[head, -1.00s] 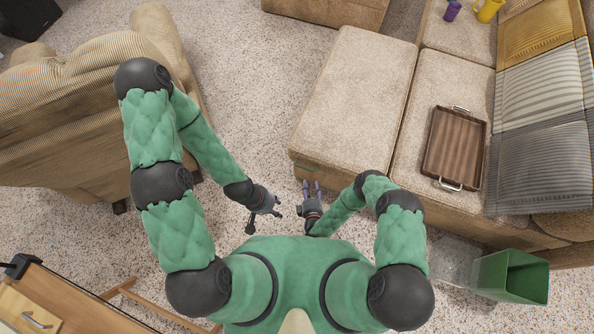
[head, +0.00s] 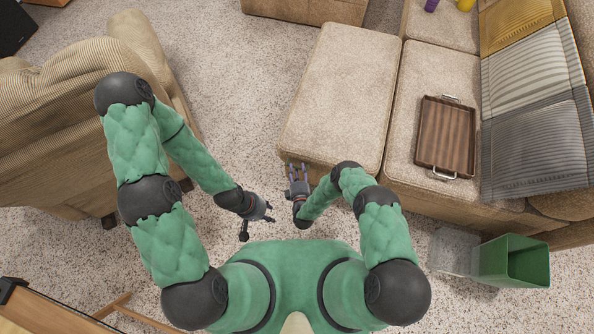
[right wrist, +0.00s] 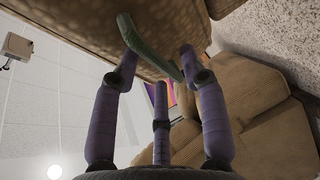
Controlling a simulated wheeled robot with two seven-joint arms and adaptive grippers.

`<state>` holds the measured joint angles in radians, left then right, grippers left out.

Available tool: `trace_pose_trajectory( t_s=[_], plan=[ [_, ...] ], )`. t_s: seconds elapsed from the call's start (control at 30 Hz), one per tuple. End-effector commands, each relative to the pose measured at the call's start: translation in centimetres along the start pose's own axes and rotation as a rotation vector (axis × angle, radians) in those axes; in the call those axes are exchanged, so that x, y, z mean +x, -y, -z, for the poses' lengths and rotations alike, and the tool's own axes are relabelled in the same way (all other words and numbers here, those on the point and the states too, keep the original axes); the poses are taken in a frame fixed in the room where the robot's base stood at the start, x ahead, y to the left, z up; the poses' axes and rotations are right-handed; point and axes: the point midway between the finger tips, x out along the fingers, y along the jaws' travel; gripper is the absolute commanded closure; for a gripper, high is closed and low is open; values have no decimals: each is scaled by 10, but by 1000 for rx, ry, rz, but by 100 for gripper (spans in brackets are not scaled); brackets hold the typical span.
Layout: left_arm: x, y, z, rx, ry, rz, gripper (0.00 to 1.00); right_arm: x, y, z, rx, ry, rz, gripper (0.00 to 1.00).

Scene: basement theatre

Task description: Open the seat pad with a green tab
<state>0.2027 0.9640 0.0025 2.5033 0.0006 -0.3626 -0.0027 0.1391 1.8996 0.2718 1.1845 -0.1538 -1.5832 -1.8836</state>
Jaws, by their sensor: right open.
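The beige seat pad (head: 345,95) is the long pad nearest me on the sectional sofa, lying flat. Its green tab (right wrist: 150,48) shows in the right wrist view as a strip along the pad's fabric face, crossing just ahead of the spread fingers. In the head view I cannot make the tab out behind my right gripper. My right gripper (head: 297,169) is open at the pad's front left corner, with the tab in front of and between its fingertips (right wrist: 158,68), not gripped. My left gripper (head: 268,212) is open and empty over the carpet, left of the right one.
A brown wooden tray (head: 446,137) lies on the neighbouring seat. A green bin (head: 514,262) stands at lower right. A striped armchair (head: 70,130) is at left and a wooden table (head: 45,310) at lower left. Carpet (head: 240,90) is clear between armchair and sofa.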

Motion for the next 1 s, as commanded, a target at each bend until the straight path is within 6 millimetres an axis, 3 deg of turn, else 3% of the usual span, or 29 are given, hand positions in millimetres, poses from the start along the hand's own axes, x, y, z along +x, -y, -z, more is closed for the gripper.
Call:
trace_pose_trajectory(
  t_s=[0.37,0.53,0.83,1.0],
  plan=[
    [2,1,0,0,0,0,60,6,-1,0,0,1,0,56],
    [2,1,0,0,0,0,60,6,-1,0,0,1,0,99],
    [0,0,0,0,0,0,60,6,-3,-1,6,0,-2,100],
    [-9,-3,0,0,0,0,60,5,-21,-8,42,-7,-19,100]
  ],
)
